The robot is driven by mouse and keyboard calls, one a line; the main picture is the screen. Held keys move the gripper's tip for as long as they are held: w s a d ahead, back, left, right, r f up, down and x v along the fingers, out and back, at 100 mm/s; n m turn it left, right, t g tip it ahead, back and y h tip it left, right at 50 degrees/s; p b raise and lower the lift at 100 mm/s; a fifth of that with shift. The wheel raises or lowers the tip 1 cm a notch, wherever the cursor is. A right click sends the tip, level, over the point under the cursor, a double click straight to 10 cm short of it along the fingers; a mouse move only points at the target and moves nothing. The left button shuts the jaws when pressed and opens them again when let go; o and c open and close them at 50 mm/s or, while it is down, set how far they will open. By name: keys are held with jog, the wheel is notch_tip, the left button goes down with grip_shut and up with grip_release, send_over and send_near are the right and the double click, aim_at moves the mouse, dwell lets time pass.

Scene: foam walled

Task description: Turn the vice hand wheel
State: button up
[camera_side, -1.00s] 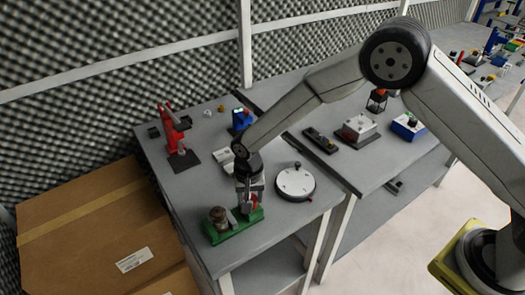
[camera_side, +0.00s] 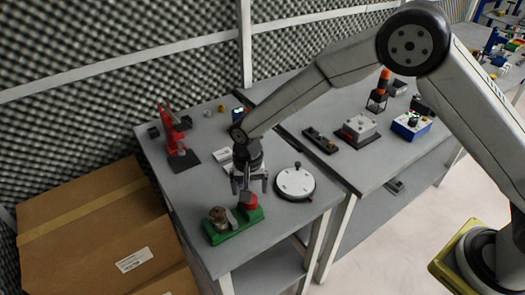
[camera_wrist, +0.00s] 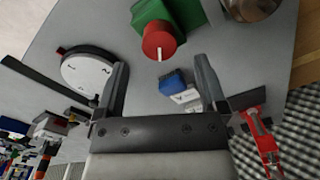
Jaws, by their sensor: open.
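The vice has a green base (camera_side: 228,228) near the front corner of the near table. A brown round part (camera_side: 217,214) sits on its left end. Its red hand wheel (camera_side: 250,203) is at the right end. In the wrist view the red wheel (camera_wrist: 159,40) faces me, with a pale mark on its face, beside the green body (camera_wrist: 172,12). My gripper (camera_side: 248,188) is above and just behind the wheel, pointing down. Its fingers are spread and empty in the wrist view (camera_wrist: 162,75), with the wheel ahead of them and apart from them.
A round white dial plate (camera_side: 295,183) lies right of the vice. A red stand (camera_side: 177,135) is at the back left. A blue and white item (camera_wrist: 175,88) shows between my fingers in the wrist view. A cardboard box (camera_side: 92,235) stands left of the table.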

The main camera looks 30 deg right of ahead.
jog(key=shift+r, duration=2)
jog(key=shift+d, duration=0.1)
jog(key=shift+s+d+r, duration=0.1)
jog(key=shift+d+r, duration=0.05)
jog(key=shift+d, duration=0.05)
jog(key=s+d+r+n+t, duration=0.1)
jog(key=s+d+r+n, duration=0.1)
jog(key=s+d, duration=0.7)
jog(key=s+d+r+n+t, duration=0.1)
jog(key=s+d+r+n, duration=0.2)
jog(key=s+d, duration=0.5)
jog(key=d, duration=0.3)
jog(key=shift+s+r+n+t, duration=0.3)
jog(key=shift+s+r, duration=0.05)
jog(key=shift+s, duration=0.05)
